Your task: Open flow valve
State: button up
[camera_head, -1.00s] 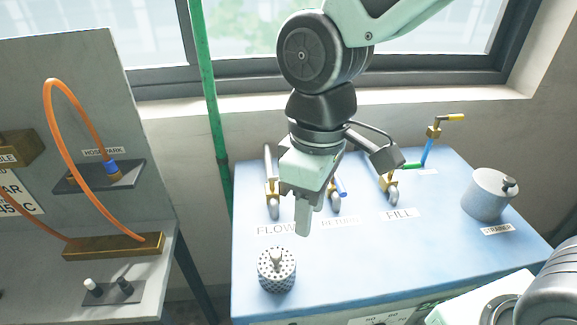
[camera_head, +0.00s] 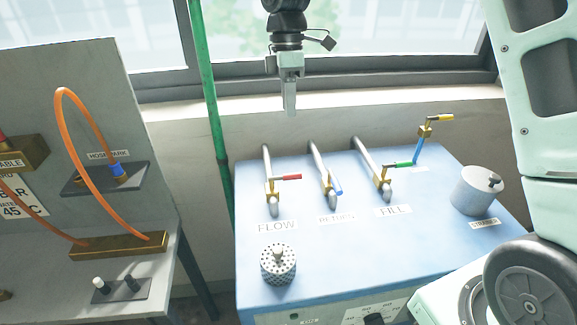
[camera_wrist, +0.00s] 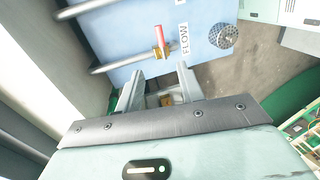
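The flow valve has a red handle (camera_head: 291,177) on a brass body (camera_head: 270,187), fitted to a grey pipe behind the FLOW label (camera_head: 276,226). The handle points right, crosswise to the pipe. In the wrist view the red handle (camera_wrist: 159,36) lies beyond the fingertips, pointing up in the picture. My gripper (camera_head: 289,108) hangs fingers-down above and apart from the valve, against the window sill in the head view. The wrist view shows my gripper (camera_wrist: 160,72) with its two fingers apart and nothing between them.
Blue-handled (camera_head: 336,187) and green-handled (camera_head: 402,165) valves stand to the right on the blue box top (camera_head: 340,250). A perforated cylinder (camera_head: 278,264) stands in front of FLOW, and a grey canister (camera_head: 477,190) at right. A green post (camera_head: 213,110) rises at left.

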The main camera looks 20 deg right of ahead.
jog(key=s+f+p, duration=0.1)
jog(key=f, duration=0.4)
jog(key=s+f+p, duration=0.1)
jog(key=f, duration=0.4)
jog(key=s+f+p, duration=0.1)
jog(key=f, duration=0.5)
jog(key=shift+s+a+p, duration=0.1)
jog(key=shift+a+p, duration=0.25)
jog(key=shift+p, duration=0.05)
grip_shut()
